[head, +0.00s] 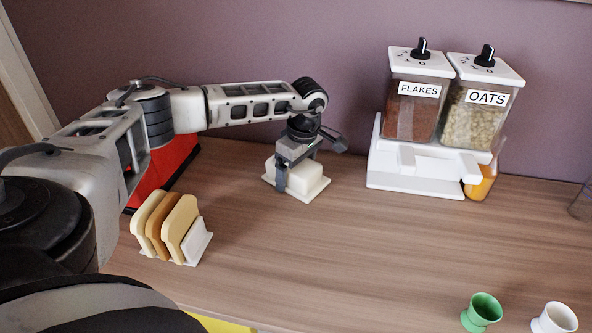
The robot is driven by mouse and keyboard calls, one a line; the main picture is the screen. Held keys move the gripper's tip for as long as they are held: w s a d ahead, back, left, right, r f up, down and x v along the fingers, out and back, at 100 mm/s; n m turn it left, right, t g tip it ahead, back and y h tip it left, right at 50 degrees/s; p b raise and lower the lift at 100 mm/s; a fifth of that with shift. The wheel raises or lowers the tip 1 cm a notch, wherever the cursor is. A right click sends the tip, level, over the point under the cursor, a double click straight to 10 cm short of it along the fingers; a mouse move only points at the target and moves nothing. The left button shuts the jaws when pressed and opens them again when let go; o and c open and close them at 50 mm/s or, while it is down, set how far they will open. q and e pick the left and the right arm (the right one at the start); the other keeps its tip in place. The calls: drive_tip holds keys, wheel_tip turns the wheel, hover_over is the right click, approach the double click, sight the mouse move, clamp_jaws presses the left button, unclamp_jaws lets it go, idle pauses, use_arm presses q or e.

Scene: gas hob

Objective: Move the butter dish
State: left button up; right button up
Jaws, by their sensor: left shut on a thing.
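The butter dish (301,181) is white, with a flat base plate and a block-shaped cover. It sits on the wooden worktop near the back wall, left of the cereal dispenser. My left gripper (291,177) comes down on it from above and is shut on its cover. The dish looks level, and I cannot tell whether its base is lifted off the worktop. Part of the cover is hidden by the gripper. My right gripper is not in view.
A dispenser (380,178) with FLAKES and OATS jars stands right of the dish. A toast rack (197,243) with slices and a red object (180,158) are on the left. A green egg cup (482,311) and a white one (554,319) stand front right. The middle worktop is clear.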

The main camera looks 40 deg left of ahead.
use_arm(q)
drive_tip(key=o, duration=1)
drive_tip(key=shift+r, duration=0.1)
wheel_tip(320, 180, up, 16)
drive_tip(key=d+b, duration=0.1)
drive_tip(key=d, duration=0.1)
drive_tip(key=shift+d, duration=0.2)
drive_tip(key=shift+f, duration=0.2)
